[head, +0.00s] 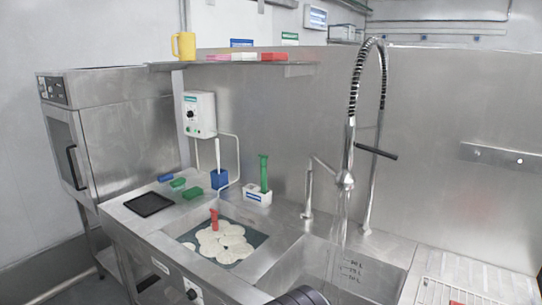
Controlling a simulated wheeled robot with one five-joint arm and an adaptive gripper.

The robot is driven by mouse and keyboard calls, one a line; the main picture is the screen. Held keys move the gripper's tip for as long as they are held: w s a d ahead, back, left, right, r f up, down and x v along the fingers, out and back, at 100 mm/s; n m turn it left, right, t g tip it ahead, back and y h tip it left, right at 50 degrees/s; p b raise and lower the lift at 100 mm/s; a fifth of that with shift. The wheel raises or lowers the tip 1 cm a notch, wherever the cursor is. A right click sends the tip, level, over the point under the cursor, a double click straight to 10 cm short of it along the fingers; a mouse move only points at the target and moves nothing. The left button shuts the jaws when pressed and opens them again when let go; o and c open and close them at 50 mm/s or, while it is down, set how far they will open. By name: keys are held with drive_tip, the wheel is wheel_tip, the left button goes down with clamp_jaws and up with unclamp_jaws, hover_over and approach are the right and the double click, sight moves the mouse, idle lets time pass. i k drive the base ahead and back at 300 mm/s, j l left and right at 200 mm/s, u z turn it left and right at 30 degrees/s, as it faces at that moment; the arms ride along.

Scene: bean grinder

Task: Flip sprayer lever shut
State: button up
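The sprayer head (345,181) hangs over the right sink basin (345,268), below a tall spring-coil hose (369,60). Water (340,225) runs from it down into the basin. A dark lever or handle (377,152) sticks out to the right, slightly downward, between the hose and the riser pipe (376,195); I cannot tell for certain which part it is fixed to. A dark rounded part at the bottom edge appears to be mine, and no gripper fingers show in it.
A left basin (258,263) holds pale round pieces (222,243) and a red-handled tool (214,218). A separate faucet (309,190) stands left of the sprayer. A white box with a green tool (264,174) is behind. A rack (445,293) lies right of the sink.

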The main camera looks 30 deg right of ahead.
sight(391, 156)
drive_tip(key=z, duration=1.55)
